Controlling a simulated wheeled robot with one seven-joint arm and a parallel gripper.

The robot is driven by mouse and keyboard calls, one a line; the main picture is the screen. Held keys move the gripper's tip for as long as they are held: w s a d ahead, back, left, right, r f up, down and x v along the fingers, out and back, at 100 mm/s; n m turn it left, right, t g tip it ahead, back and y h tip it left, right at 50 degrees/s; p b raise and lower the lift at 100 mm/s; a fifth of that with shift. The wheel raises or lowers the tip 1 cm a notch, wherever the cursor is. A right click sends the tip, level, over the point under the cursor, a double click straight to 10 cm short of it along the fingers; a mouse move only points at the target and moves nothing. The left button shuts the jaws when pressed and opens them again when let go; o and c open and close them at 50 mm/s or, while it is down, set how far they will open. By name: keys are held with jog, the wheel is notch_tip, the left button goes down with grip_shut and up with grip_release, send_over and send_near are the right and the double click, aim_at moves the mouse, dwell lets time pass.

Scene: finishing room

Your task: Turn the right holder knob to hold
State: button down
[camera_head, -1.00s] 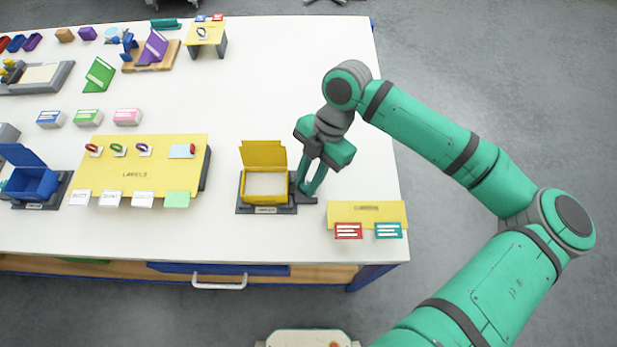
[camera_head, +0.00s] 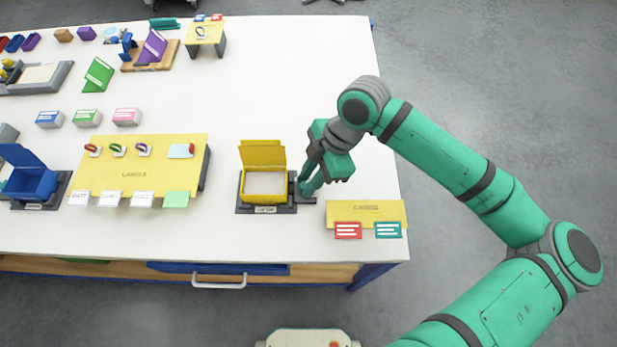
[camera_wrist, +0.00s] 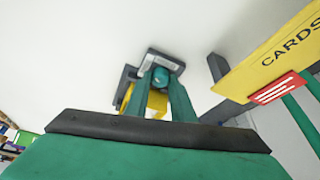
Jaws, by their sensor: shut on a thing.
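The right holder is a yellow open-lidded box (camera_head: 265,153) on a dark grey base (camera_head: 262,209), near the table's front right. Its lid stands up and a pale block lies inside. My gripper (camera_head: 306,188) reaches down to the right end of this base, beside the box. In the wrist view, a round teal knob (camera_wrist: 162,76) sits between the tips of my two teal fingers, which are shut on it. The box (camera_wrist: 150,103) is partly hidden behind the fingers there. The knob's pointer and markings cannot be made out.
A yellow cards stand (camera_head: 368,212) with a red and a teal card is close at the right. A yellow labels stand (camera_head: 140,170) and a blue holder (camera_head: 30,182) are to the left. The table behind my gripper is clear.

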jog(key=m+t, duration=0.1)
jog(key=m, duration=0.3)
jog(key=m+t, duration=0.1)
jog(key=m, duration=0.1)
jog(key=shift+s+t, duration=0.25)
jog(key=shift+t, duration=0.05)
jog(key=m+t, duration=0.1)
jog(key=m, duration=0.2)
jog(key=m+t+h, duration=0.1)
jog(key=m, duration=0.2)
jog(key=shift+s+a+m, duration=0.1)
jog(key=shift+m, duration=0.2)
jog(key=c, duration=1.8)
grip_release()
